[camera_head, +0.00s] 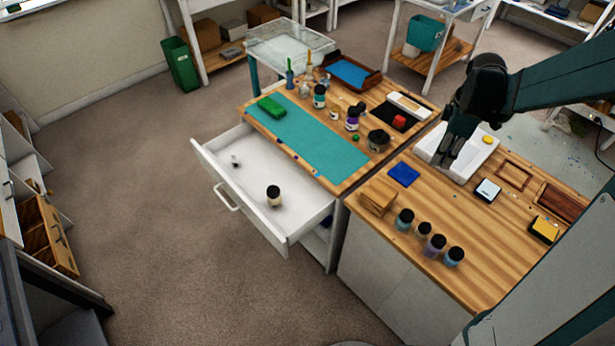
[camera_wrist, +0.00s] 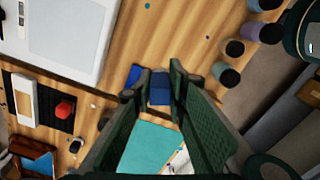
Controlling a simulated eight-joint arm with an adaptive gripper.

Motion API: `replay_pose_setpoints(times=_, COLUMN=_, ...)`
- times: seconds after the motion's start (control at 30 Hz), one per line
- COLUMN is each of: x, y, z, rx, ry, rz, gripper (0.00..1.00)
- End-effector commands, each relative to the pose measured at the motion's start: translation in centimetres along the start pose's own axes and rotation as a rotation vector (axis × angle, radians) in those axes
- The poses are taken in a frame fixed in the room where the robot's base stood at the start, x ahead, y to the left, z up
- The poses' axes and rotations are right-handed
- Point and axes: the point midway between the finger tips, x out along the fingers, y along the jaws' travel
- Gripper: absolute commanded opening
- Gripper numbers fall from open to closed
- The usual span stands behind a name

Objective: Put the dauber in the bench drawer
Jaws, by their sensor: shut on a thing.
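My gripper (camera_head: 455,160) is over the white tray on the right bench, pointing down. In the wrist view its two fingers (camera_wrist: 158,90) are closed in on a small blue piece (camera_wrist: 161,90), which I take to be the dauber. A blue square behind it makes its outline hard to tell. In the head view the fingers hide what they hold. The bench drawer (camera_head: 250,178) is pulled open at the left bench, well left of my gripper. It holds a dark-lidded jar (camera_head: 274,196) and a small pale item (camera_head: 236,161), with bare floor between them.
A teal mat (camera_head: 310,140) with a green block (camera_head: 271,107) lies above the drawer. A blue square (camera_head: 403,174), a wooden block (camera_head: 378,197) and several dark-lidded jars (camera_head: 404,219) are on the right bench. The white tray (camera_head: 434,146) is under my gripper. Bottles (camera_head: 352,120) stand behind the mat.

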Motion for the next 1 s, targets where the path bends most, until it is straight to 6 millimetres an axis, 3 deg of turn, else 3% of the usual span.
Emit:
replay_pose_setpoints(times=0.5, x=0.0, y=2.5, z=-13.1, rx=-0.255, ry=0.001, rz=0.001, gripper=0.08)
replay_pose_setpoints(times=1.0, x=0.0, y=2.2, z=-26.5, rx=-0.498, ry=0.001, rz=0.002, gripper=0.08)
